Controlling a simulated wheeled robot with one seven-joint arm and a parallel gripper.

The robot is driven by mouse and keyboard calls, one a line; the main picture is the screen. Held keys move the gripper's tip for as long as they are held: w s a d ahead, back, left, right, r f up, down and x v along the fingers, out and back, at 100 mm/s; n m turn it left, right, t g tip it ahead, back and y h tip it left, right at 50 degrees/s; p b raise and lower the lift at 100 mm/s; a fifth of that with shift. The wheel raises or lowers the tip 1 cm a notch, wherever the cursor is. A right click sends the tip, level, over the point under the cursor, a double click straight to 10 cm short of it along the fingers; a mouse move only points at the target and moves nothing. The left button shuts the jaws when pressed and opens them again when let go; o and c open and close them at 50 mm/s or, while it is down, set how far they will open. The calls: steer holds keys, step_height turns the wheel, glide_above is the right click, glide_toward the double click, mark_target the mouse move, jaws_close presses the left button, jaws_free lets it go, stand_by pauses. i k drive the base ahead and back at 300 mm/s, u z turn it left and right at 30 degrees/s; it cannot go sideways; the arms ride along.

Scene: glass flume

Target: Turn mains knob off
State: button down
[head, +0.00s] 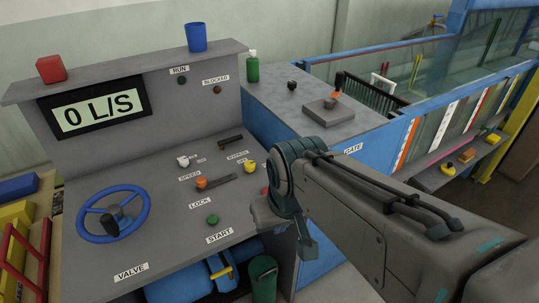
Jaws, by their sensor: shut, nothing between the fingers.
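The grey control panel (150,190) fills the left and middle of the head view. No readable mains label shows on it. A white knob (183,161) and a yellow knob (249,166) sit on its sloping face, with small labels beside them too blurred to read surely. I cannot tell which one is the mains knob. My gripper (307,247) hangs at the panel's right edge, below my wrist, apart from both knobs. It is shut and empty. My arm hides part of the panel's right side. A small red part (264,190) peeks out beside it.
A blue valve wheel (113,214), an orange speed slider (202,183), a black lever (230,141) and a green start button (212,220) stand on the panel. A display (96,108) reads 0 L/S. The glass flume (420,65) lies at the back right.

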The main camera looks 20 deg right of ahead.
mark_target(250, 167)
steer(key=z, duration=0.15)
steer(key=k, duration=0.65)
steer(key=z, duration=0.55)
steer(key=i, duration=1.45)
steer(key=u, duration=0.5)
